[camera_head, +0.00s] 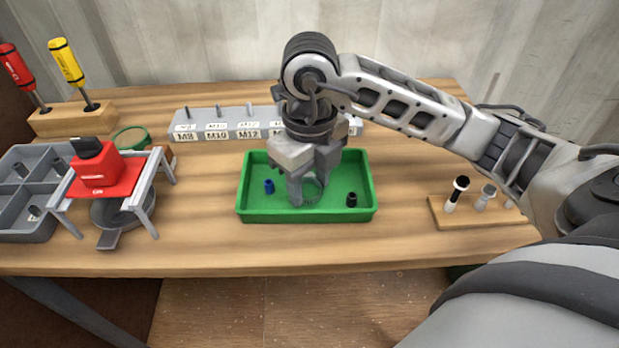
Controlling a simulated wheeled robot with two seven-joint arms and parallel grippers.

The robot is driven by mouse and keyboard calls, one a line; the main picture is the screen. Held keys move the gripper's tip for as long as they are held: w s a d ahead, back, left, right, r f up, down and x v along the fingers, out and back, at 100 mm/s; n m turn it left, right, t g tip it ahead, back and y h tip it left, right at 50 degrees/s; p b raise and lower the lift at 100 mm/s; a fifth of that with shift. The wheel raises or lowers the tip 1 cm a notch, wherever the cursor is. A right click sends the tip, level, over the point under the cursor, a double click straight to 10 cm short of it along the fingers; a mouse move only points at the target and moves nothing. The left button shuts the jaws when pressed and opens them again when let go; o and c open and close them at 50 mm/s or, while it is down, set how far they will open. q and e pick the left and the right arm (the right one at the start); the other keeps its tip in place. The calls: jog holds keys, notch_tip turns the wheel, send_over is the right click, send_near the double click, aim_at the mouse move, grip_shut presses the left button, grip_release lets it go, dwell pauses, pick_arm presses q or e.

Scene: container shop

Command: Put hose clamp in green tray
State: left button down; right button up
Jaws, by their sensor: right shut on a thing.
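The green tray (247,216) lies on the wooden table near the middle of the view. My right gripper (309,192) points down inside the tray's outline, with its fingertips low near the tray floor. It is shut on the hose clamp (315,186), a thin ring partly hidden by the fingers. I cannot tell whether the clamp touches the tray floor. A small blue piece (269,187) and a small black piece (351,200) lie in the tray on either side of the gripper. My left gripper is not in view.
A grey labelled block (217,130) with upright pins stands behind the tray. A red device on a metal stand (105,180) and a grey divided bin (35,160) are at left. A wooden holder (480,217) is at right. The front strip of table is clear.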

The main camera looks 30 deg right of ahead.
jog(key=o, duration=1)
jog(key=shift+c, duration=0.2)
jog(key=shift+r+p, duration=0.15)
jog(key=shift+p, duration=0.15)
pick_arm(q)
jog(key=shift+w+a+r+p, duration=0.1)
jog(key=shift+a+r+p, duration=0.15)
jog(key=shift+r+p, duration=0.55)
pick_arm(e)
notch_tip(320, 180, up, 12)
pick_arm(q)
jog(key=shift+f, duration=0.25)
